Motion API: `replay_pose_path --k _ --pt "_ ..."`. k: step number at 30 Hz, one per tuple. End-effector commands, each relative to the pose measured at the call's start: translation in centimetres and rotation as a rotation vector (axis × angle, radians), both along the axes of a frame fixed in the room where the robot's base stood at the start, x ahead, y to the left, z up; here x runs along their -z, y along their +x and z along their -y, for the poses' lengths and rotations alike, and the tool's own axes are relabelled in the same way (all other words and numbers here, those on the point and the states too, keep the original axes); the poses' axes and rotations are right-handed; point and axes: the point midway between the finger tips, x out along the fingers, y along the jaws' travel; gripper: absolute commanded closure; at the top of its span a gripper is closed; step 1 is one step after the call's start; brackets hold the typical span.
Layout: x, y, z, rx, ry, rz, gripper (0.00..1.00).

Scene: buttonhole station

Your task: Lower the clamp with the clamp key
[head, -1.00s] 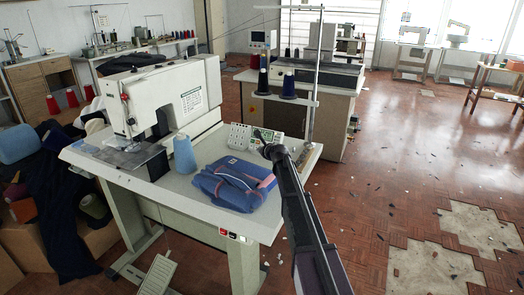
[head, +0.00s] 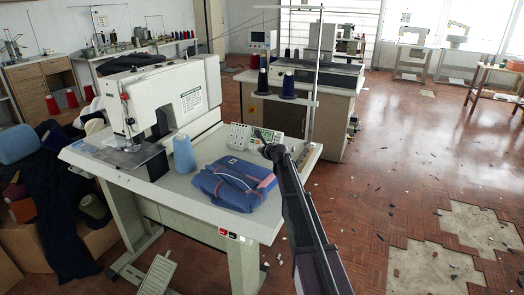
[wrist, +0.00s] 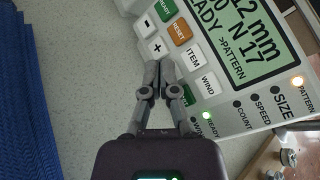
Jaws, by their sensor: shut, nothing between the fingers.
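The control panel (head: 240,137) stands on the sewing table behind the blue folded garment (head: 233,184). In the wrist view the panel (wrist: 225,103) shows keys marked READY, RESET, plus, minus, ITEM and WIND. No clamp label is readable; a green key (wrist: 189,97) is partly hidden by my fingers. The display (wrist: 240,35) reads READY and >PATTERN. The READY and PATTERN lamps are lit. My gripper (wrist: 159,66) is shut and empty, with its tips at the panel's edge by the plus key; I cannot tell whether they touch. The sewing machine's clamp area (head: 124,146) is at the left.
A blue thread cone (head: 184,154) stands left of the garment, which also shows at the wrist view's left edge (wrist: 25,100). A thread stand (head: 313,100) rises behind the panel. A small tray with metal parts (wrist: 288,157) lies right of the panel.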

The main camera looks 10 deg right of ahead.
Motion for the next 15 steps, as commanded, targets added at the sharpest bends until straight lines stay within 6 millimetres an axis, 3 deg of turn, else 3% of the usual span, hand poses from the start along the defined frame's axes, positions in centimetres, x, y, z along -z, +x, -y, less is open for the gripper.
replay_pose_path --k 15 --pt "-0.23 -0.3 -0.18 0.0 0.0 0.0 1.0"
